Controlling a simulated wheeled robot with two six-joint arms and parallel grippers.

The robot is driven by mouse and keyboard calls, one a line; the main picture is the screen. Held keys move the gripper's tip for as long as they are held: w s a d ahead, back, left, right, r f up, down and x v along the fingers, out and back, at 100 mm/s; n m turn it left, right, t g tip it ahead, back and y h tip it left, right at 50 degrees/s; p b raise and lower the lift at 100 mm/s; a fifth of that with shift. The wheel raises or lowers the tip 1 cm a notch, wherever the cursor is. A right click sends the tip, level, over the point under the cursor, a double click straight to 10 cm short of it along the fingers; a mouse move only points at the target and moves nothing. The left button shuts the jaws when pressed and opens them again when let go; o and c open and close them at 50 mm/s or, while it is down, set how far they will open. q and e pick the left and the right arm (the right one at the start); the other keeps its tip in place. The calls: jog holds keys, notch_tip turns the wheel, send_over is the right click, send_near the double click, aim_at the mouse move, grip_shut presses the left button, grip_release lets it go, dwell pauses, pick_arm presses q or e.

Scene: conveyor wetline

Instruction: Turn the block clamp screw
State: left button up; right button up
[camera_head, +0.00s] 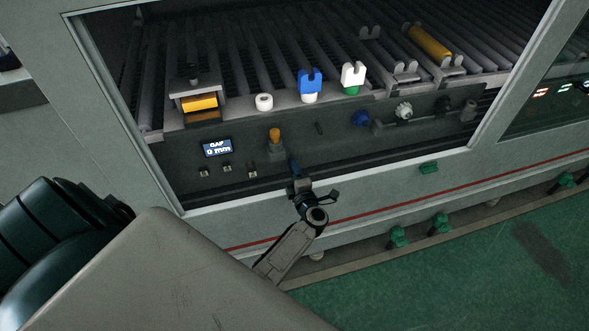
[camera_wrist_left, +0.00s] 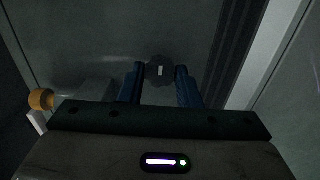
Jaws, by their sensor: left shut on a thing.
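In the left wrist view, a dark round screw head (camera_wrist_left: 160,71) with a short white mark sits between my left fingertips. My left gripper (camera_wrist_left: 160,76) is shut on it, one blue finger on each side. In the head view my left gripper (camera_head: 295,172) reaches up to the machine's front panel, right of an orange knob (camera_head: 275,135), and hides the screw head. The orange knob also shows at the left of the wrist view (camera_wrist_left: 41,99). A grey holder (camera_head: 181,88) with a yellow block (camera_head: 200,103) stands on the ledge. My right gripper is not in view.
A small display (camera_head: 217,147) reads "GAP" with small switches below. On the ledge stand a white ring (camera_head: 264,102), a blue fork piece (camera_head: 310,83) and a white-green one (camera_head: 353,76). A yellow roller (camera_head: 429,42) lies behind. A blue knob (camera_head: 360,118) is right on the panel.

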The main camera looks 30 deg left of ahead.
pick_arm(q)
jog(key=o, duration=1)
jog(key=shift+d, duration=0.1)
jog(key=b+v, duration=0.2)
jog(key=v, duration=0.8)
jog(key=shift+s+d+b, duration=0.15)
jog(key=shift+s+b, duration=0.15)
jog(key=shift+b, duration=0.05)
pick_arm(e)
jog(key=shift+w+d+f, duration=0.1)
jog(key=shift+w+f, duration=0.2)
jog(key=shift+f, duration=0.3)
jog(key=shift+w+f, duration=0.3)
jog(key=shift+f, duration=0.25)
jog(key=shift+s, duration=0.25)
